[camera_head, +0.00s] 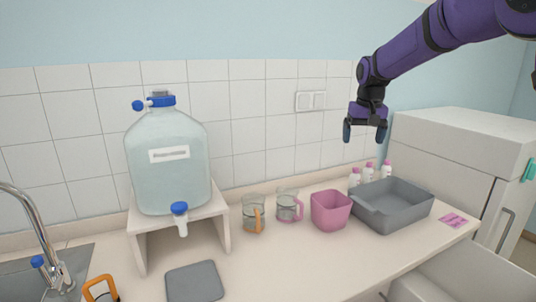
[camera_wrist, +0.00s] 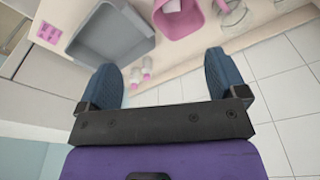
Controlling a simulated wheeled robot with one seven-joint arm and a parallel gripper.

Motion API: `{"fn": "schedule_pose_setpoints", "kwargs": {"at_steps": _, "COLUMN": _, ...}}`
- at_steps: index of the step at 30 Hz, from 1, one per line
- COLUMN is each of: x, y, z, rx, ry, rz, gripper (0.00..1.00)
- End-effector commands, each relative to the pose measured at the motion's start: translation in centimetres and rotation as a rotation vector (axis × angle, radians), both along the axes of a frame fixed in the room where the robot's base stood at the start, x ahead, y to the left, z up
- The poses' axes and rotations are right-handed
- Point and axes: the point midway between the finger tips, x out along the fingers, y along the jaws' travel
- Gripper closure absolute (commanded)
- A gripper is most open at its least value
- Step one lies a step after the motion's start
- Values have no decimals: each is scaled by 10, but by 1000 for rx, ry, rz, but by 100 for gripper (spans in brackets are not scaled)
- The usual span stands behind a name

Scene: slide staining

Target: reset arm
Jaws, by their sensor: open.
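My gripper (camera_head: 364,131) hangs from my purple arm, pointing down, high above the right part of the counter and close to the tiled wall. Its two dark fingers are apart and nothing is between them. In the wrist view my gripper (camera_wrist: 164,85) shows both blue-grey fingers spread wide. Beyond them lie the counter and the grey basin, well apart from the fingers.
Below stand a grey basin (camera_head: 408,218), a pink bin (camera_head: 330,211), small pink-capped bottles (camera_head: 369,174) and two glass mugs (camera_head: 253,216) (camera_head: 287,206). A large water jug (camera_head: 168,178) sits on a stand (camera_head: 220,226) at left. A white cabinet (camera_head: 440,147) is at right. The air around my gripper is clear.

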Motion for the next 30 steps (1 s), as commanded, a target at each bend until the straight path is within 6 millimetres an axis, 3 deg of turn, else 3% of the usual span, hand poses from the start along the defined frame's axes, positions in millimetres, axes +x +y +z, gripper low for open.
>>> {"fn": "schedule_pose_setpoints", "kwargs": {"at_steps": 1, "x": -18, "y": -2, "z": 14, "rx": -1, "ry": -16, "rz": 2, "gripper": 9}}
{"fn": "schedule_pose_setpoints", "kwargs": {"at_steps": 6, "x": -73, "y": -7, "z": 44, "rx": -2, "ry": -60, "rz": 9, "gripper": 9}}
{"fn": "schedule_pose_setpoints", "kwargs": {"at_steps": 15, "x": -176, "y": -15, "z": 75, "rx": -5, "ry": -136, "rz": 20, "gripper": 9}}
{"fn": "schedule_pose_setpoints", "kwargs": {"at_steps": 23, "x": -266, "y": -22, "z": 77, "rx": -7, "ry": -202, "rz": 30, "gripper": 9}}
{"fn": "schedule_pose_setpoints", "kwargs": {"at_steps": 30, "x": -344, "y": -26, "z": 60, "rx": -8, "ry": -263, "rz": 37, "gripper": 9}}
